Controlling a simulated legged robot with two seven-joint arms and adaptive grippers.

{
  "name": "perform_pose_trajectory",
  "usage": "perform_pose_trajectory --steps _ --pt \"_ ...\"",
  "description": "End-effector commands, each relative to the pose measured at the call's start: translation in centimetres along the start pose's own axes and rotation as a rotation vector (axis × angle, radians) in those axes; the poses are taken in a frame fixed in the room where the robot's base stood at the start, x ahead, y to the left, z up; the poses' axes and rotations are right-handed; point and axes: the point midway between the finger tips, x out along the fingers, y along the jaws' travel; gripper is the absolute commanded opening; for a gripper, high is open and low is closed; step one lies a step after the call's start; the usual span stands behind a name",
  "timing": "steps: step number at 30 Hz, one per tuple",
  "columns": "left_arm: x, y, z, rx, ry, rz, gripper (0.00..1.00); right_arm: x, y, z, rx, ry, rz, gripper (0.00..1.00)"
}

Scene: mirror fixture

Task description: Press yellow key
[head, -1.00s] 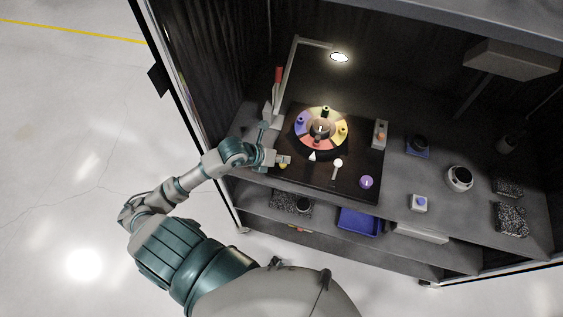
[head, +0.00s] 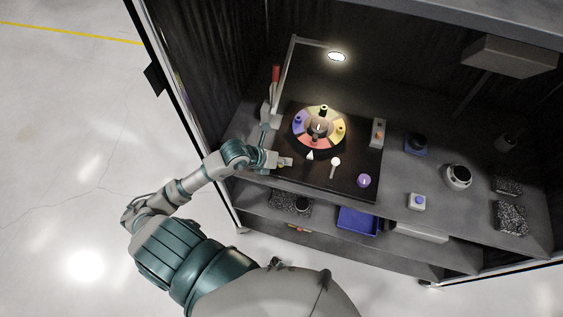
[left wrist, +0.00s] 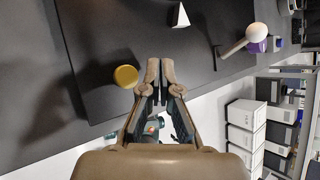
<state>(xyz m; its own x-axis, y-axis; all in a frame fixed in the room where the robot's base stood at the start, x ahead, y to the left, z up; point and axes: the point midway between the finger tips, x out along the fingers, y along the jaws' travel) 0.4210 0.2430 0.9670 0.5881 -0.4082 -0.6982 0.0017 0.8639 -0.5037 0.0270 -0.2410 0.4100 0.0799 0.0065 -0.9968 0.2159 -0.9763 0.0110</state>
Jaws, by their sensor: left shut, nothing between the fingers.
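The yellow key is a round yellow button (left wrist: 126,75) on the dark board (left wrist: 90,30); in the left wrist view it lies just left of my fingertips, apart from them in the picture. In the head view the key is hidden at my left gripper (head: 287,162), which is over the front left part of the dark board (head: 340,186). In the left wrist view my left gripper (left wrist: 153,68) is shut and empty, its tips close together. My right gripper is not in view.
A wheel of coloured sectors (head: 297,131) with small pegs sits on the board. Near it are a white pointed piece (head: 310,155), a white-knobbed lever (head: 335,162) and a purple button (head: 364,180). A lamp (head: 337,57) arches above, its post left of the wheel.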

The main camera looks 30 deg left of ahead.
Motion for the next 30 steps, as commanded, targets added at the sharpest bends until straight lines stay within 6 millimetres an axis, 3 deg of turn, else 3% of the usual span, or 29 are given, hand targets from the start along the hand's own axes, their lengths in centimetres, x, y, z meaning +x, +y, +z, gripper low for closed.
perform_pose_trajectory --steps 8,20,30 --pt "0.1 1.0 -0.1 -0.006 0.000 -0.003 0.00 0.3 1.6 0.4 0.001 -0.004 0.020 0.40" --pt "0.4 0.7 -0.3 -0.002 0.001 -0.001 0.00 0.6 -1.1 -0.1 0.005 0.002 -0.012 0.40" --pt "-0.8 0.4 0.6 -0.003 0.000 -0.001 0.00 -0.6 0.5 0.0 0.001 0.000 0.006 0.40"
